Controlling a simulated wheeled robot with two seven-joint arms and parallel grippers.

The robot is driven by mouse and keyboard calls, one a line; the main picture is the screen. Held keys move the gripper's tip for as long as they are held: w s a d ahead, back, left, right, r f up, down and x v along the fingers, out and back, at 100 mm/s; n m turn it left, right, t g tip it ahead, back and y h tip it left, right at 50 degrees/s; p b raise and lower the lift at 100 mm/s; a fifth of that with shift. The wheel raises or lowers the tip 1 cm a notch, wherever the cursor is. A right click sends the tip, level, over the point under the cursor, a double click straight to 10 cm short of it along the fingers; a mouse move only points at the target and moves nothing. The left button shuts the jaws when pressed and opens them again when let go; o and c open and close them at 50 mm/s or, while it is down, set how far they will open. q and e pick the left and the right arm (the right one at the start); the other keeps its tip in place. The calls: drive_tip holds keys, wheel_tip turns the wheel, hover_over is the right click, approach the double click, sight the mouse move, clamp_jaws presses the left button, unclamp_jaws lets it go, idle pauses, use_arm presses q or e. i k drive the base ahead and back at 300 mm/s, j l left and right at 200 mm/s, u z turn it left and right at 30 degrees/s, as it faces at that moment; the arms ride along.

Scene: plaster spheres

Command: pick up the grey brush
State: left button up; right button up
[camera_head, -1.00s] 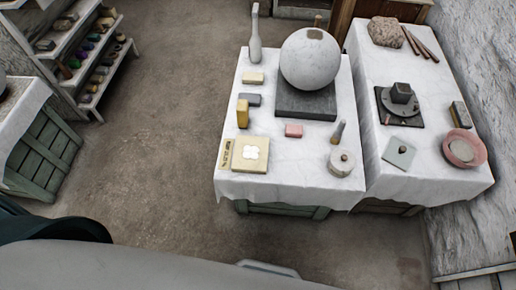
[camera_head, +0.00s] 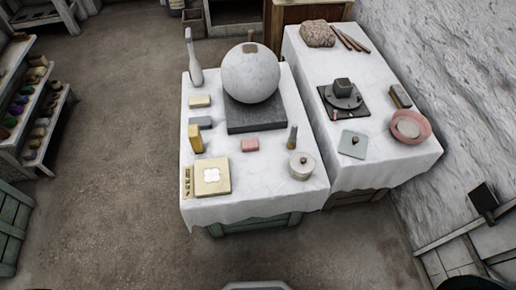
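Neither of my grippers shows in the head view. Several small tools lie on the white-clothed table, and I cannot tell for certain which is the grey brush. A small grey block (camera_head: 200,122) lies near the table's left side, between a pale yellow block (camera_head: 200,101) and an upright yellow block (camera_head: 195,138). A slim grey upright tool (camera_head: 293,137) stands near the right edge, behind a round lidded pot (camera_head: 301,165). A grey and brown block (camera_head: 400,96) lies on the right table, beside a pink bowl (camera_head: 410,127).
A large plaster sphere (camera_head: 251,73) sits on a dark slab (camera_head: 255,117) on the left table (camera_head: 255,195). A tall pale bottle shape (camera_head: 193,57) stands at its back left. The right table (camera_head: 370,165) stands close alongside. The floor (camera_head: 115,160) to the left is clear.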

sight(291, 144)
drive_tip(key=i+l+u, duration=0.15)
drive_tip(key=l+u, duration=0.35)
drive_tip(key=l, duration=0.6)
drive_tip(key=k+l+u, duration=0.1)
drive_tip(key=l+u, duration=0.4)
drive_tip(key=l, duration=0.6)
